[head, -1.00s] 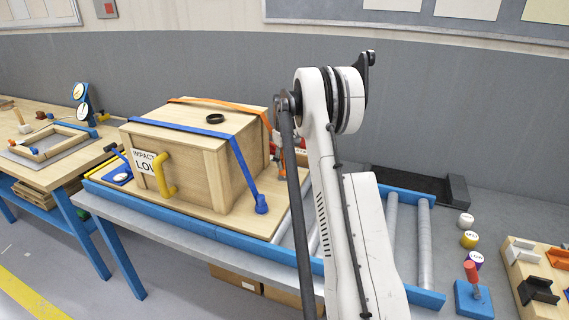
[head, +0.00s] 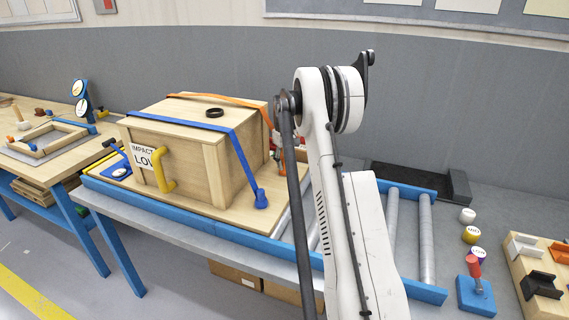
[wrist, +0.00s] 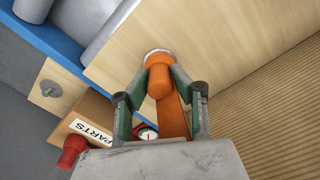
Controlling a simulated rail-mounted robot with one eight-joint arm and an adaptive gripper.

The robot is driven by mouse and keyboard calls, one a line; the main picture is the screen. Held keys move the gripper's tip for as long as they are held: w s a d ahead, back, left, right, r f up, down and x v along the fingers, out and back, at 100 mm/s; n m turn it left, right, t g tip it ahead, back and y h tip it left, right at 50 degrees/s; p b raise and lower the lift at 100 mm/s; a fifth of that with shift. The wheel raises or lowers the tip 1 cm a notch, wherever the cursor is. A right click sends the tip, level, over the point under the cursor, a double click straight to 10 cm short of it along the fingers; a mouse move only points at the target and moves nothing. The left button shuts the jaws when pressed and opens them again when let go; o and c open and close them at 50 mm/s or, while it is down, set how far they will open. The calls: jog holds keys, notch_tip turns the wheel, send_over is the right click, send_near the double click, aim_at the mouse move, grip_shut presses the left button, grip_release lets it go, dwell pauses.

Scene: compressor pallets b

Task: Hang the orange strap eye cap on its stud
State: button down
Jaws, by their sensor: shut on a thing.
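The orange strap eye cap (wrist: 160,78) is between my gripper's (wrist: 161,84) two green-edged fingers in the wrist view, which are shut on it. Its rounded end is beside a pale round rim (wrist: 157,54) on the wooden pallet board; I cannot tell whether this is the stud's base or whether the cap is around the stud. The orange strap (wrist: 174,116) trails back between the fingers. In the head view the orange strap (head: 225,99) crosses the crate top and drops down its right side. There my arm mostly hides the gripper and cap.
The wooden crate (head: 180,160) stands on a pallet on the blue-framed roller conveyor. A black ring (head: 214,113) lies on top. A red-knobbed blue block (head: 476,295) stands at the right.

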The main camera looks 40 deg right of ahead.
jog(key=c, duration=1.4)
grip_release()
notch_tip(320, 180, up, 12)
jog(key=s+a+r+t, duration=0.1)
jog(key=s+a+r, duration=0.35)
jog(key=a, duration=0.45)
jog(key=s+a+r+t+h, duration=0.1)
jog(key=s+a+r, duration=0.3)
jog(key=a, duration=0.5)
jog(key=s+a+r+t, duration=0.1)
jog(key=s+a+r, duration=0.2)
jog(key=a+r, duration=0.35)
jog(key=s+a+f+t, duration=0.1)
jog(key=s+a+f, duration=0.2)
jog(key=s+a, duration=0.3)
jog(key=s+a+f+t, duration=0.1)
jog(key=s+a+f, duration=0.2)
jog(key=s+a, duration=0.4)
jog(key=s+a+f+n+t+y, duration=0.1)
jog(key=s+a+f+t, duration=0.1)
jog(key=s+a, duration=0.5)
jog(key=shift+s+f, duration=0.3)
jog(key=shift+s, duration=0.4)
jog(key=shift+s+f, duration=0.25)
jog(key=shift+s, duration=0.5)
jog(key=shift+s+f, duration=0.3)
jog(key=shift+s, duration=0.4)
